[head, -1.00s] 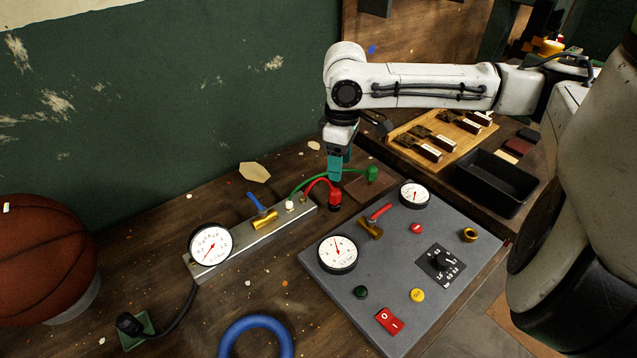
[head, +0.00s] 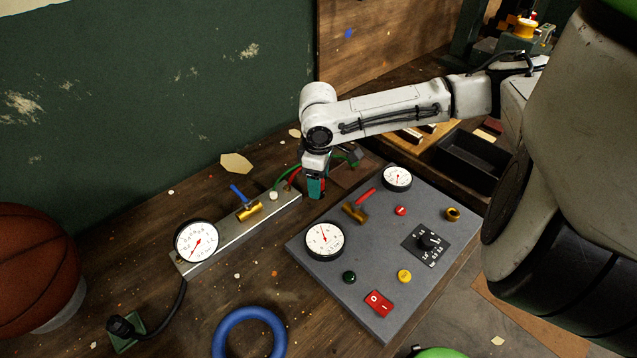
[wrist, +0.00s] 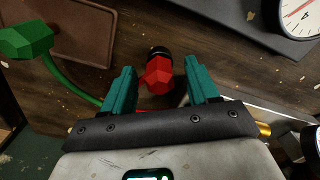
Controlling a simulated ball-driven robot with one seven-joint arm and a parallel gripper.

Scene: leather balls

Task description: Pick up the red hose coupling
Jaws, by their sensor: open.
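The red hose coupling (wrist: 158,76) stands on the wooden bench, seen from above in the wrist view. It has a faceted red head and a black end. My gripper (wrist: 162,84) is open, with one teal finger on each side of the coupling and a gap on both sides. In the head view my gripper (head: 315,188) points down at the bench behind the grey panel and hides most of the coupling. The red hose (head: 292,178) shows just left of the fingers.
The grey control panel (head: 378,268) with gauges and knobs lies close in front. A metal rail (head: 222,243) with a gauge is at left. A green coupling (wrist: 26,40) on a green hose lies near the gripper. A blue ring (head: 250,330) lies in front.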

